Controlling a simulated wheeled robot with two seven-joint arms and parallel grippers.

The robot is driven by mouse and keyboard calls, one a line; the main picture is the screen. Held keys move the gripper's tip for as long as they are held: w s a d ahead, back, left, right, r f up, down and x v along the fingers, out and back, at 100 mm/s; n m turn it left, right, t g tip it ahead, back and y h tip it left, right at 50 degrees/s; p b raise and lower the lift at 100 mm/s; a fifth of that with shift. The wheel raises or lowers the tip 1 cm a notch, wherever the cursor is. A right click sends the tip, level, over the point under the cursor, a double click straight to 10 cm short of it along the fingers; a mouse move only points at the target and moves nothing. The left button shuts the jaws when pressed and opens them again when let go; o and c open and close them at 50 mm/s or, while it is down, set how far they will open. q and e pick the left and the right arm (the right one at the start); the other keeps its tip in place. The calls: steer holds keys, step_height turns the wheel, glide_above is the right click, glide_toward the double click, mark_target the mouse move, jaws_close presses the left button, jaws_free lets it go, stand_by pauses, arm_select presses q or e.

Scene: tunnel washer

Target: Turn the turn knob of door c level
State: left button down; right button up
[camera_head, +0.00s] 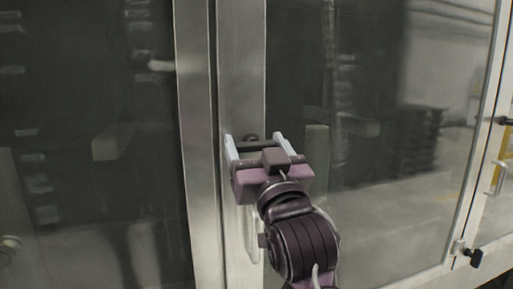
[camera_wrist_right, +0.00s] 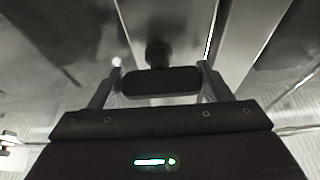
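The turn knob of door c (camera_head: 251,137) sits on the metal door frame in the head view, just beyond my right gripper. In the right wrist view its dark bar (camera_wrist_right: 160,82) lies crosswise, about level, with its round stem (camera_wrist_right: 158,54) behind. My right gripper (camera_head: 254,141) has its two pale fingers wide apart, one at each end of the bar. The bar fills the space between the fingertips (camera_wrist_right: 160,68), with no clear gap showing. The gripper body hides part of the knob in the head view. My left gripper is out of view.
Glass door panels (camera_head: 385,130) stand on both sides of the metal post (camera_head: 242,70). A pale upright handle (camera_head: 250,235) is below the gripper, partly hidden by my arm. Another dark knob (camera_head: 473,257) and a handle (camera_head: 498,178) are at the far right.

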steer(key=shift+o, duration=1.4)
steer(key=b+v, duration=0.4)
steer(key=v, duration=0.4)
